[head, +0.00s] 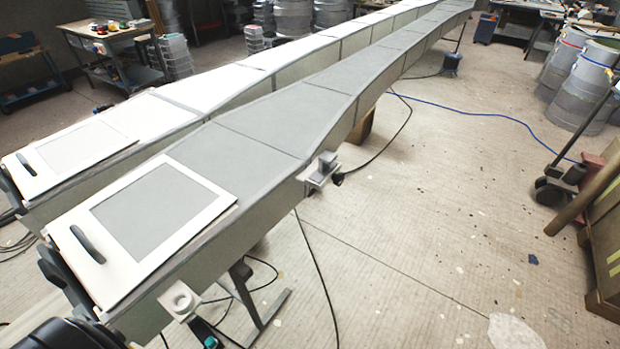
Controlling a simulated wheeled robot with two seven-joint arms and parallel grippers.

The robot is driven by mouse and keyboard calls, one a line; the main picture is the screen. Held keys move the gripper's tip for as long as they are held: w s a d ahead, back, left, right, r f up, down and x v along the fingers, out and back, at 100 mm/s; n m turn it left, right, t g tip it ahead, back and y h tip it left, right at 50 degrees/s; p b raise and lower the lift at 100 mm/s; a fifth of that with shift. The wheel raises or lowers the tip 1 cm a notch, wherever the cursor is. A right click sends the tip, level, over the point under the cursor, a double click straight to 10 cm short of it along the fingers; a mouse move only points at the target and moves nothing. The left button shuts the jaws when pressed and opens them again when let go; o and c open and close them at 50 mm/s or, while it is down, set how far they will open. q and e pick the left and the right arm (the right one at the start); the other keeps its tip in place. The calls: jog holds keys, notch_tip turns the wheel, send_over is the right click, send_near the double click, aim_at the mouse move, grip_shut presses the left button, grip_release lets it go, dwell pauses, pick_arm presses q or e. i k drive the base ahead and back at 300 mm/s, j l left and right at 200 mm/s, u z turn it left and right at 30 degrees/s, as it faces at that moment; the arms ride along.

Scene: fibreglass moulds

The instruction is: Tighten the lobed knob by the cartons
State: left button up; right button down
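Two long fibreglass moulds run from the near left to the far back; the nearer one has a grey top (265,130). On its right edge sits a small bracket with a grey knob-like part (327,160); its lobes are too small to make out. A second fitting with a pale round ring (181,298) is at the near lower edge of the mould, with a dark and teal part below it. I cannot tell which of these is the lobed knob. Brown carton-like boxes (604,245) stand at the right edge. Neither gripper shows.
White framed panels with black handles lie on the moulds' near ends (155,212). Grey drums (578,85) and a wheeled trolley (556,185) stand at right. A blue hose (480,114) and black cables cross the floor. The floor right of the mould is mostly clear.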

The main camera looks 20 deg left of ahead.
aim_at(338, 178)
jog(key=i+l+u, duration=0.2)
jog(key=u, duration=0.25)
jog(key=i+l+u, duration=0.15)
jog(key=u, duration=0.3)
jog(key=i+l+u, duration=0.1)
jog(key=l+u, duration=0.25)
jog(key=u, duration=0.15)
jog(key=l+u, duration=0.3)
jog(key=u, duration=0.15)
